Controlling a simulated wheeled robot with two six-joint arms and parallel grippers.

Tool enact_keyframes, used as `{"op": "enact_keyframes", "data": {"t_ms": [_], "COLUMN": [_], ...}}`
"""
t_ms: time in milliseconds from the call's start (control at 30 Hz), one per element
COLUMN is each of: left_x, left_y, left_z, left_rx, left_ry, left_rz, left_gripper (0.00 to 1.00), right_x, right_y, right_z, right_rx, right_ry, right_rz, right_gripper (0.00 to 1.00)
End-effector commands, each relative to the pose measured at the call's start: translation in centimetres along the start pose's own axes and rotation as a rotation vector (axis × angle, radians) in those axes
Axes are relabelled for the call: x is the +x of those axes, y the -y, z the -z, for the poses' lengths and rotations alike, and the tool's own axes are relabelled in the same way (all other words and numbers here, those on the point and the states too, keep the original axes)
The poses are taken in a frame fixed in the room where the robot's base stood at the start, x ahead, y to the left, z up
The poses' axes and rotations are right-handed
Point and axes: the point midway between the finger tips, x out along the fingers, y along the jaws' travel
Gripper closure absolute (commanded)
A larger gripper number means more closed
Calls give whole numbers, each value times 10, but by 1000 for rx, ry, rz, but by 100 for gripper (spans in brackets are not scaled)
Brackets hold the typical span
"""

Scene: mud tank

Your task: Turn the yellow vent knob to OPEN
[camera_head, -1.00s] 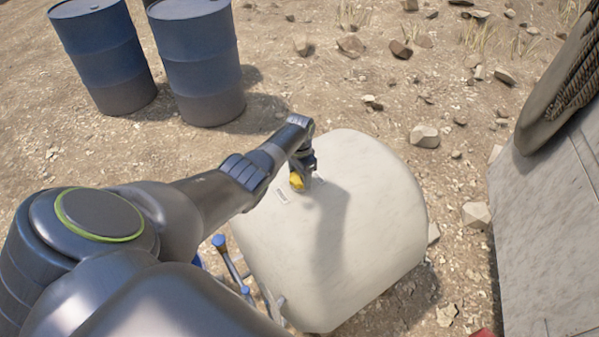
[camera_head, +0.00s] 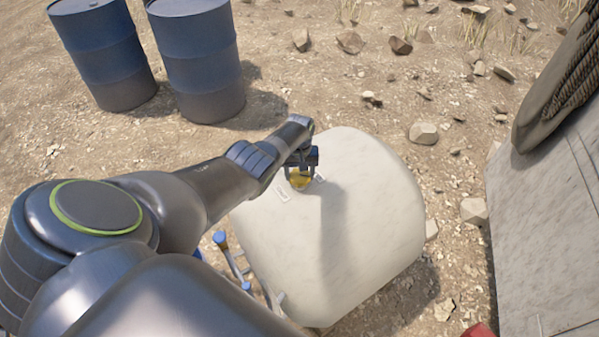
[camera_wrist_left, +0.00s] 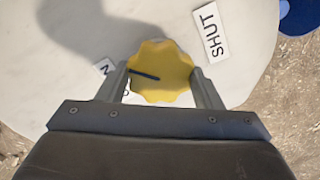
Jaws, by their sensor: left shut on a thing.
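The yellow vent knob (camera_head: 300,180) sits on top of the pale rounded tank (camera_head: 370,220). In the left wrist view the knob (camera_wrist_left: 162,72) has a scalloped rim and a dark pointer line aimed left. A SHUT label (camera_wrist_left: 211,33) lies to its upper right. Another label (camera_wrist_left: 105,67) at its left is mostly hidden by a finger; only an N shows clearly. My left gripper (camera_head: 301,170) is shut on the knob, with one finger on each side of it, as the wrist view (camera_wrist_left: 164,88) shows. My right gripper is not in view.
Two blue barrels (camera_head: 205,65) stand on the ground at the upper left. A grey slab-like wall (camera_head: 550,230) with a rope coil (camera_head: 565,90) is at the right. A blue-ended lever (camera_head: 221,238) is at the tank's near left side. Stones lie around.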

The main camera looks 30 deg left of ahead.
Motion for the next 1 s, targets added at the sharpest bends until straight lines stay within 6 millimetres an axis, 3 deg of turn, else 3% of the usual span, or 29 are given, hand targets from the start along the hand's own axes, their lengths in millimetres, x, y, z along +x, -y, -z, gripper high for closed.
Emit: {"op": "enact_keyframes", "data": {"t_ms": [600,1000], "left_x": [-2,-2], "left_y": [-1,-1], "left_z": [2,2], "left_rx": [-565,-788], "left_ry": [-5,-5], "left_rz": [-1,-2], "left_gripper": [63,63], "right_x": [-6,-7], "right_y": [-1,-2], "right_z": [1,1], "right_rx": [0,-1], "right_ry": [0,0], "right_rz": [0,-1], "right_gripper": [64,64]}}
